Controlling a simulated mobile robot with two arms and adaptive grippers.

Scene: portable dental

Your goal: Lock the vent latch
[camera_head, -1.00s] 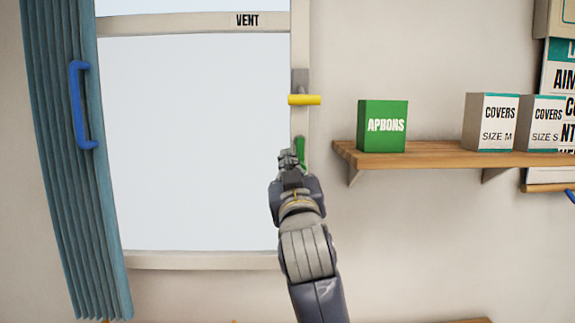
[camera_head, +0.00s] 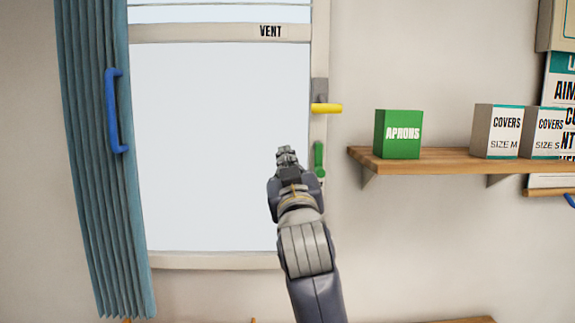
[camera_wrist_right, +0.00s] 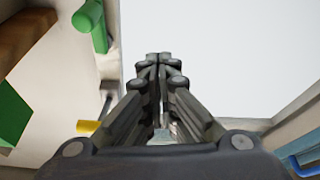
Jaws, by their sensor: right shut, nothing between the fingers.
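The vent window (camera_head: 220,150) has a beige frame with a "VENT" label (camera_head: 270,31) on its upper bar. On its right jamb, a yellow handle (camera_head: 327,108) points sideways to the right from a grey plate. Below it, a green handle (camera_head: 319,155) stands upright. I cannot tell which of them is the vent latch. My right gripper (camera_head: 286,152) is shut and empty in front of the pane, left of the green handle and apart from it. The right wrist view also shows the green handle (camera_wrist_right: 90,22) and the yellow handle (camera_wrist_right: 88,127), both left of the fingers.
A wooden shelf (camera_head: 450,161) on the right holds a green aprons box (camera_head: 398,134) and covers boxes (camera_head: 497,131). A teal curtain (camera_head: 100,180) with a blue handle (camera_head: 112,110) hangs at the left. The wall between jamb and shelf is bare.

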